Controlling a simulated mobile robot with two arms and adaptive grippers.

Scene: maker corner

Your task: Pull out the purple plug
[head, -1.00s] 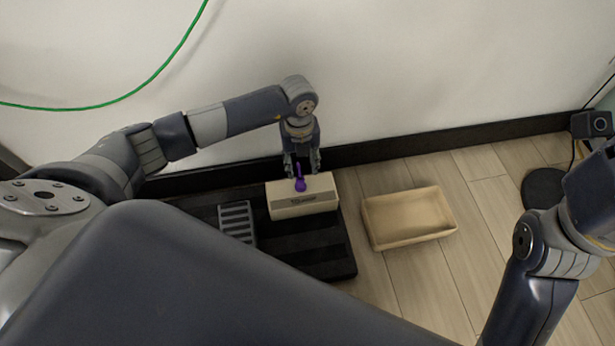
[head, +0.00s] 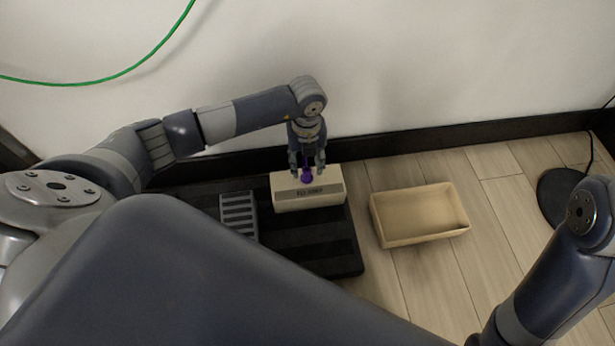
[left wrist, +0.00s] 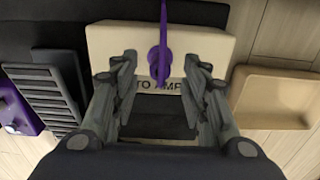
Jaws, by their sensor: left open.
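The purple plug (head: 306,177) sits at the cream box (head: 308,203), on its upper side. In the left wrist view the plug (left wrist: 158,65) stands over the box with a purple strip running up from it. My left gripper (head: 307,167) reaches down over the box. Its two fingers are open, one on each side of the plug, with visible gaps in the left wrist view (left wrist: 160,75). The box (left wrist: 105,45) carries dark lettering, partly hidden by the plug. My right gripper is out of view.
The box stands on a black slatted board (head: 335,240), beside a grey ribbed block (head: 238,214). An empty tan tray (head: 382,234) lies on the wooden floor to the right. The wall and black skirting (head: 440,137) are close behind. A green cable (head: 130,68) hangs at upper left.

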